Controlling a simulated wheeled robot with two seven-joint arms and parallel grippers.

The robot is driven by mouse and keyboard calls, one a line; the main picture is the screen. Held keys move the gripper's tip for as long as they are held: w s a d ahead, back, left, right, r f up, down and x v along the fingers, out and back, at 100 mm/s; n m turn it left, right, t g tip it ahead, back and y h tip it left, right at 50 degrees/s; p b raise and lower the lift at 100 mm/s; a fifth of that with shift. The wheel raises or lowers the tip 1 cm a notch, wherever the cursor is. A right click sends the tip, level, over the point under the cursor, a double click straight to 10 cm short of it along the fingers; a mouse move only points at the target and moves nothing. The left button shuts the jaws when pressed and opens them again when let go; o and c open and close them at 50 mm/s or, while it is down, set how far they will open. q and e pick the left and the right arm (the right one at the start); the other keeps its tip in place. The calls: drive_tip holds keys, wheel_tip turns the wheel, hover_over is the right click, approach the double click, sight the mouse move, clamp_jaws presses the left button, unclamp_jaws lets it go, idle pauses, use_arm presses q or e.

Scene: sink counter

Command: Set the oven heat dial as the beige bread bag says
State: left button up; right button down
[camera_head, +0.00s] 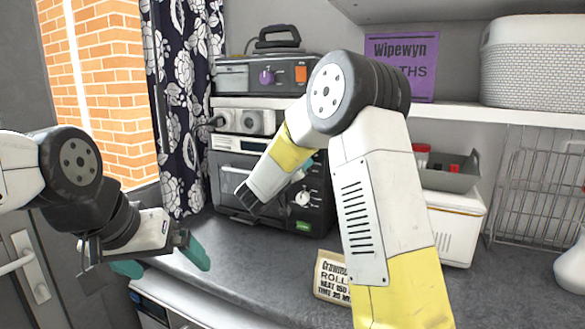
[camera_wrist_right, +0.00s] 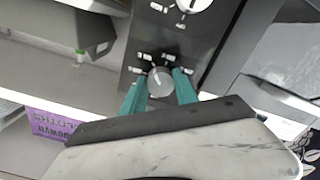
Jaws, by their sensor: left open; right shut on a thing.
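The oven (camera_head: 232,182) stands at the back of the counter, its control panel on its right side. The beige bread bag (camera_head: 331,272) lies at the front, partly behind my right arm; it reads "ROLLS" and "HEAT 150", with a partly legible line below. My right gripper (camera_wrist_right: 160,79) is shut on a round grey dial (camera_wrist_right: 160,88) on the dark panel, one teal finger each side. The marks around it are too small to read. Another dial (camera_wrist_right: 193,4) shows at the wrist view's top edge; a lower dial (camera_head: 303,197) shows in the head view. My left gripper (camera_head: 163,262) is open and empty at the left.
A purple sign (camera_head: 402,85), white basket (camera_head: 530,70), grey tray (camera_head: 440,178) and wire rack (camera_head: 530,185) are at the right. The counter left of the bag is clear.

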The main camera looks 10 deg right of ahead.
drive_tip(key=c, duration=0.9)
unclamp_jaws()
drive_tip(key=shift+f, duration=0.1)
drive_tip(key=shift+c, duration=0.2)
drive_tip(key=shift+s, duration=0.1)
drive_tip(key=v, duration=0.7)
drive_tip(key=shift+s+a, duration=0.25)
drive_tip(key=shift+s, duration=0.05)
